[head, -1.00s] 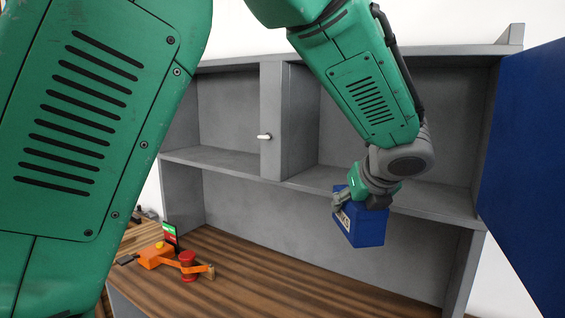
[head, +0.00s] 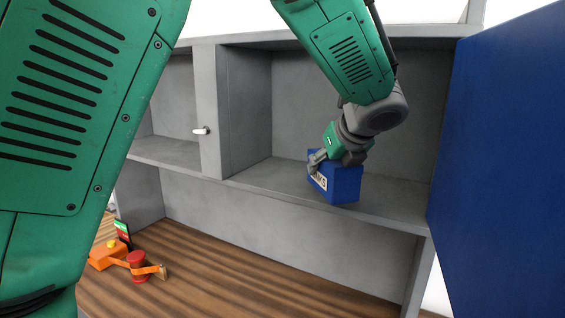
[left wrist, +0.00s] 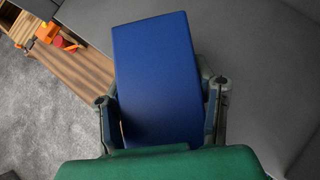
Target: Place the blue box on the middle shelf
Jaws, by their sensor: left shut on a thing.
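The blue box (head: 343,187), with a pale label on one side, is at the front of the middle shelf (head: 262,179), in its right-hand compartment. I cannot tell whether its bottom touches the shelf or hangs just above it. My left gripper (head: 335,160) comes down from above and is shut on the box. In the left wrist view, the gripper's fingers (left wrist: 162,92) lie along both sides of the box (left wrist: 158,70). The box hides part of the shelf behind it. My right gripper is not in view.
A grey divider (head: 207,112) with a small white handle stands left of the compartment. A large blue panel (head: 500,150) borders it on the right. Below, a wooden worktop (head: 230,285) holds an orange device (head: 107,255) and a red spool (head: 137,262). The compartment around the box is otherwise empty.

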